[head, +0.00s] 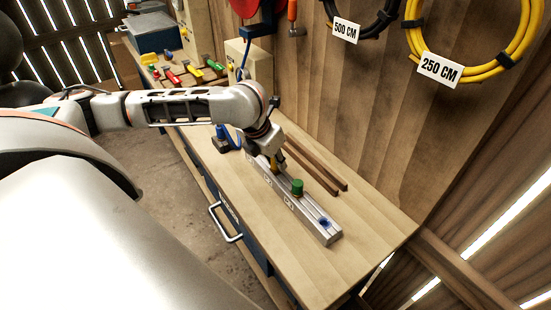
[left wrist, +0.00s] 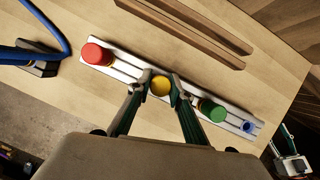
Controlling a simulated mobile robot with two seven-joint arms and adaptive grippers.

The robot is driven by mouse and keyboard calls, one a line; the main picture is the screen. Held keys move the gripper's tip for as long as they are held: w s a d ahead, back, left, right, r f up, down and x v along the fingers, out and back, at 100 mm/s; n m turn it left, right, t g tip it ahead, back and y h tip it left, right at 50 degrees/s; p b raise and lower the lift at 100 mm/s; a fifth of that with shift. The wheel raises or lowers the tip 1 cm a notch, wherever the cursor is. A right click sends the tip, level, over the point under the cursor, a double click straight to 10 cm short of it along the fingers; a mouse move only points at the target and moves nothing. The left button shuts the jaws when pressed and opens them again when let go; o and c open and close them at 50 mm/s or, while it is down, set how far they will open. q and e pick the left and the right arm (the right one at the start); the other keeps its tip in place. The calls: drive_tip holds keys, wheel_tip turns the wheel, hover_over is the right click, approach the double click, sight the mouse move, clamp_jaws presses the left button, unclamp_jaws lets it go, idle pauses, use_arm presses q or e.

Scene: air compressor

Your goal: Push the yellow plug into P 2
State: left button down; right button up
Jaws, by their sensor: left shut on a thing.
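A long metal rail (head: 318,229) lies on the workbench, with labels on its side too small to read surely. My left gripper (left wrist: 160,86) is over the rail, its fingers shut around the yellow plug (left wrist: 160,86). In the head view the yellow plug (head: 274,165) shows under the gripper (head: 269,156). I cannot tell how deep the plug sits. A red plug (left wrist: 96,53) stands toward one end of the rail, hidden by my arm in the head view. A green plug (head: 297,187) stands on the other side. A blue round part (head: 324,222) is at the near end.
Two dark wooden strips (head: 316,165) lie beside the rail, near the wall. A blue part (head: 222,141) with a hose stands beyond it. Coloured tools (head: 180,75) lie at the far end. Yellow cable (head: 409,40) hangs on the wall. The near end of the bench is clear.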

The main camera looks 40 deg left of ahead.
use_arm(q)
drive_tip(key=shift+f, duration=0.35)
drive_tip(key=c, duration=1.7)
unclamp_jaws()
drive_tip(key=shift+o, duration=1)
drive_tip(key=shift+r, duration=2.45)
drive_tip(key=shift+s+r, duration=0.15)
drive_tip(key=shift+r, duration=0.4)
drive_tip(key=v, duration=1.1)
